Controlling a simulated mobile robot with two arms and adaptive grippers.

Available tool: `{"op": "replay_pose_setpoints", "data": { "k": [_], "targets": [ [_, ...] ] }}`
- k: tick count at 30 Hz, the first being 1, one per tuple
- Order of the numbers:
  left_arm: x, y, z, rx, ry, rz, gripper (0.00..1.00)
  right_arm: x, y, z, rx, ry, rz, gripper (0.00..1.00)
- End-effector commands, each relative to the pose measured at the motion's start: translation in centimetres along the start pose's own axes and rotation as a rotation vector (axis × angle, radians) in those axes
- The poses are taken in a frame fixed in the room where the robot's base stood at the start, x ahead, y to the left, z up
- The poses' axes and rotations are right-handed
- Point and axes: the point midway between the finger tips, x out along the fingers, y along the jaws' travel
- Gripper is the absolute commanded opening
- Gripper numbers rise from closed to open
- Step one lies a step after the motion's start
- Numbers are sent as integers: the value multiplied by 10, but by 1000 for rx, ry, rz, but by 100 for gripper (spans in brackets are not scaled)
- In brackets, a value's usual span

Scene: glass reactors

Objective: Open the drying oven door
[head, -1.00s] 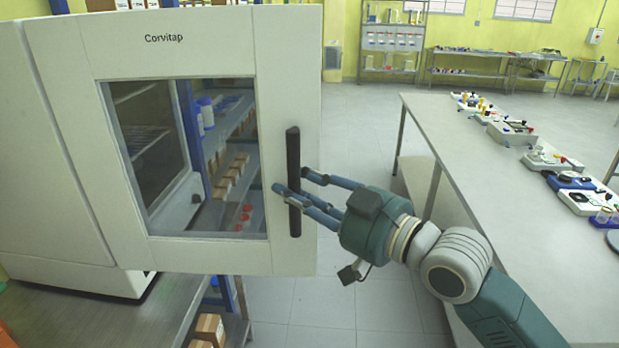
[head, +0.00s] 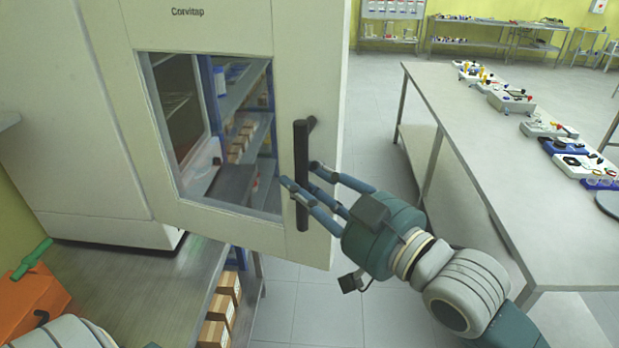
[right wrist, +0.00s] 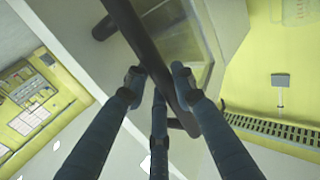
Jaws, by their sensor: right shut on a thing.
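The drying oven (head: 85,160) is a white cabinet on the left in the head view. Its door (head: 240,228) has a large window and stands swung out from the cabinet, with shelving seen through the glass. The black upright handle (head: 301,145) is on the door's right side. My right gripper (head: 302,182) is shut on the handle's lower half, fingers on both sides of it. The right wrist view shows the dark handle bar (right wrist: 138,35) between the fingers of the right gripper (right wrist: 158,78). My left gripper is not in view.
A long bench (head: 430,110) with several small instruments stands at the right. An orange object (head: 30,305) lies at lower left. Floor (head: 310,310) shows below the door.

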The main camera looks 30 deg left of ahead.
Motion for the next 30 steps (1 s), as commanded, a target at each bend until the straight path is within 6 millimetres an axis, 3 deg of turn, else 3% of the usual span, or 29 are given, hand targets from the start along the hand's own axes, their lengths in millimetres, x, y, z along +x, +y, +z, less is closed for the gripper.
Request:
{"op": "replay_pose_setpoints", "data": {
  "k": [5,6,8,20,30],
  "targets": [
    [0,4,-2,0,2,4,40,0,1,0,-1,2,1,0],
    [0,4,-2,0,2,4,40,0,1,0,-1,2,1,33],
    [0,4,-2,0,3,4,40,0,1,0,-1,2,1,44],
    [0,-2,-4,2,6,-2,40,-8,2,1,0,0,2,44],
    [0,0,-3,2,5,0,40,-76,2,1,-2,-2,3,44]
  ]
}}
